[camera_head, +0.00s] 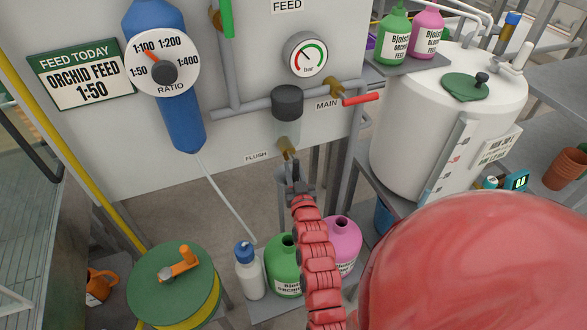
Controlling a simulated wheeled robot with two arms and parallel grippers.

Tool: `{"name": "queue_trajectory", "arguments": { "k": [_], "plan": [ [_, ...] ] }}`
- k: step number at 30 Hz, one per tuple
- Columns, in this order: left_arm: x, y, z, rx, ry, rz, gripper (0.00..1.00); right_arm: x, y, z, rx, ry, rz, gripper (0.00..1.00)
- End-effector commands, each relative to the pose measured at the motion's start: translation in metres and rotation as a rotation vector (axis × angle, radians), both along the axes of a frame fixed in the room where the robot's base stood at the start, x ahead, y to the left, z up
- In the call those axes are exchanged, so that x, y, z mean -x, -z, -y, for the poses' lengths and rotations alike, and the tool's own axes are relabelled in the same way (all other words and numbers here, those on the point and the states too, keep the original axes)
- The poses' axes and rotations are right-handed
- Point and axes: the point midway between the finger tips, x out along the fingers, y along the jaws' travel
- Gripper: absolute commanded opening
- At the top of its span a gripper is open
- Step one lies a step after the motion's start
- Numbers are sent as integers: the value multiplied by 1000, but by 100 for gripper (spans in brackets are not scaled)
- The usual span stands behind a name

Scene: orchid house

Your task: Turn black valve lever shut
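The brass flush valve (287,147) sits under the clear filter bowl with a black cap (287,103), just right of the FLUSH label. My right gripper (297,178), small and dark at the end of the red segmented arm, is right below this valve. Dark parts overlap there, so I cannot make out the black lever apart from the gripper, nor whether they touch. The finger gap is too small to read. My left gripper is out of view.
The main valve has a red lever (360,98); a green lever (227,18) is at the top. A white tank (440,120) stands right. Bottles, including a white one (249,272), stand below near my arm.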

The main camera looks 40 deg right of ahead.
Motion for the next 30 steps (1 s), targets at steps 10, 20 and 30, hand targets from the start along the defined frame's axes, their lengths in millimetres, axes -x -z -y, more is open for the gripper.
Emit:
{"name": "queue_trajectory", "arguments": {
  "k": [10,20,30],
  "plan": [
    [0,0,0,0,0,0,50,0,0,0,0,0,0,0],
    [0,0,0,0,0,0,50,0,0,0,0,0,1,0],
    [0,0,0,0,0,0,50,0,0,0,0,0,1,0]
  ]
}}
